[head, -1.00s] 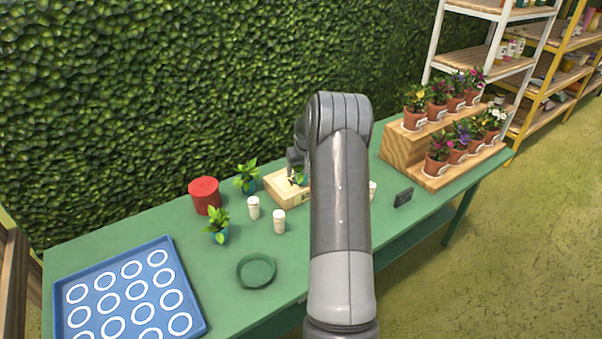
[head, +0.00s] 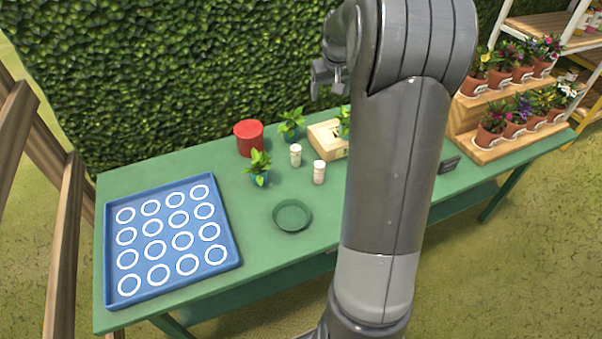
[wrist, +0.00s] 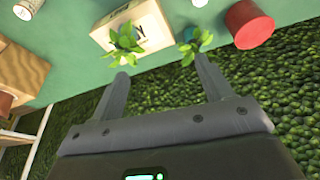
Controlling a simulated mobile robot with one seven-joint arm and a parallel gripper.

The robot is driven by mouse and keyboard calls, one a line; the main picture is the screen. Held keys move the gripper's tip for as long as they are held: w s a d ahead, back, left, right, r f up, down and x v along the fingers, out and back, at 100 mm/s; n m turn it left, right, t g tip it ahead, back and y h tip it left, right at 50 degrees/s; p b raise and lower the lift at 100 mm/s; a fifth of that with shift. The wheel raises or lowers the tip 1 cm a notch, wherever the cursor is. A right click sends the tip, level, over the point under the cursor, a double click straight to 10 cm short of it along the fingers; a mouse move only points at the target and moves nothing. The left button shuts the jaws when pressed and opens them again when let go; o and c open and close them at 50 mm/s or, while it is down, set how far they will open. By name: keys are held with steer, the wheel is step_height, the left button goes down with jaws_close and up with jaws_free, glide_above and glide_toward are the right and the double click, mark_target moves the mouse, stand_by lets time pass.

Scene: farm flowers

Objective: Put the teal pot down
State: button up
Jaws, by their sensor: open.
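Three leafy plants in teal pots show in the head view. One plant (head: 345,119) stands on or in a pale wooden box (head: 324,138), partly hidden by my arm. A second teal pot (head: 290,133) stands at the back of the table, left of the box. A third teal pot (head: 260,179) stands nearer the front. My gripper (wrist: 163,70) is open and empty, raised above the table's back edge near the hedge. In the wrist view the plant on the box (wrist: 125,43) and the back plant (wrist: 191,45) lie beyond the fingertips, and leaves mostly hide the box plant's pot.
A red canister (head: 249,138) stands left of the plants. Two white bottles (head: 319,172) and a green saucer (head: 292,216) are in front. A blue tray with white rings (head: 142,269) fills the left end. Flower pots on a wooden step (head: 463,118) stand right.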

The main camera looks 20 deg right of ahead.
steer(key=s+a+r, duration=0.6)
steer(key=s+a, duration=0.1)
steer(key=a, duration=0.2)
steer(key=s+a, duration=0.5)
steer(key=s, duration=0.3)
steer(key=s+a+n+t, duration=0.1)
steer(key=s+a, duration=0.4)
steer(key=s, duration=0.4)
steer(key=s+a+n+t+y, duration=0.1)
steer(key=s+a, duration=0.3)
steer(key=s, duration=0.4)
steer(key=shift+s+a+r, duration=0.15)
steer(key=shift+a+r, duration=0.1)
steer(key=shift+a, duration=0.15)
steer(key=shift+o, duration=0.2)
